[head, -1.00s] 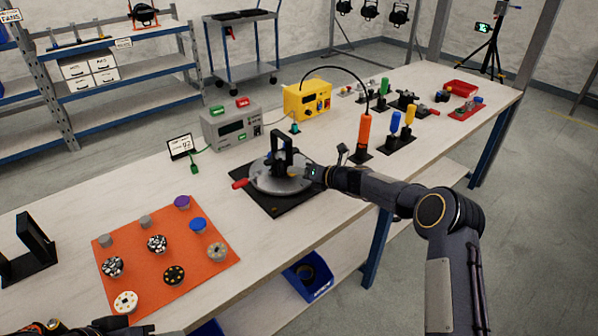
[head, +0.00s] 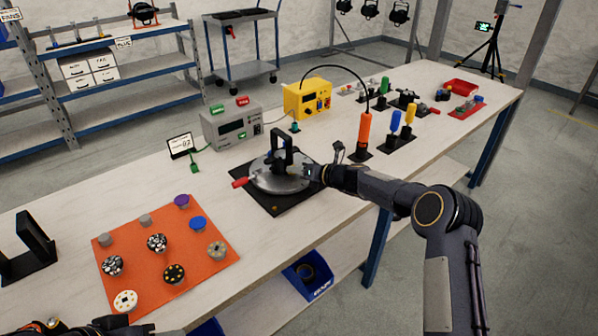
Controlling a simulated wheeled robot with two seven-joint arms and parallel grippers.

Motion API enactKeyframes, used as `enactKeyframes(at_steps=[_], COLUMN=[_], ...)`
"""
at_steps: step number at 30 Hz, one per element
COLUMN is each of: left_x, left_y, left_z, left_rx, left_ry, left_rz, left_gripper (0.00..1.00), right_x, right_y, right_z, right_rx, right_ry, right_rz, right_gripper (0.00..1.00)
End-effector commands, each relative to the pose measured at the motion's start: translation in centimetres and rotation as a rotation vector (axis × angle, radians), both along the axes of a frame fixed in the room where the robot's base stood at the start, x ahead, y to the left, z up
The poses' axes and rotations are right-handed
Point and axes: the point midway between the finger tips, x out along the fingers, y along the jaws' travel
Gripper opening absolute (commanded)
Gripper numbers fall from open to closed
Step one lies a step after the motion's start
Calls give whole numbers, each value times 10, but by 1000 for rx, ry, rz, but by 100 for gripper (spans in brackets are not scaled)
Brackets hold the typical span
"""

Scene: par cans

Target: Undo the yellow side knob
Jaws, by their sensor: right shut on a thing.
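A round silver fixture (head: 268,180) with a black upright bracket (head: 283,150) and a red handle (head: 240,183) sits on a black base plate (head: 285,204) on the bench. My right gripper (head: 309,172) is at the right side of the silver fixture, its fingers closed at the rim. The yellow side knob is not clearly visible; the fingers appear to cover that spot, so its shape and seating are hidden. A small yellow spot (head: 275,208) shows on the front of the base plate; I cannot tell what it is. My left gripper (head: 120,326) shows only in part at the bottom left edge.
An orange mat (head: 135,250) with several round pieces lies at the left. A grey box (head: 228,126) and a yellow box (head: 308,98) stand behind the fixture. An orange-handled tool (head: 365,132) and other coloured tools stand to the right. The bench front between mat and fixture is clear.

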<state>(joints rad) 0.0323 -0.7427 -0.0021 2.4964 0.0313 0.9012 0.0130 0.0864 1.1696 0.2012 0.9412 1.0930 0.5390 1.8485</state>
Motion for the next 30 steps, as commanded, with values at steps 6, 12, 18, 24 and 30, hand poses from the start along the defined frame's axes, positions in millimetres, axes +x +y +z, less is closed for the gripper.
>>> enactKeyframes(at_steps=[6,12,18,24,30], left_x=[0,0,0,0,0], left_y=[0,0,0,0,0], left_z=[-8,-19,-30,-36,-38], left_rx=[0,0,0,0,0], left_ry=[0,0,0,0,0], left_rz=[0,0,0,0,0], left_gripper=[50,50,50,50,50], right_x=[-1,-2,-3,-3,-3], right_y=[2,3,4,4,5], right_z=[0,-1,0,1,2], right_rx=[-124,-246,-343,-404,-427], right_ry=[-92,-180,-251,-293,-311], right_rz=[0,0,1,-1,0], right_gripper=[5,5,5,5,5])
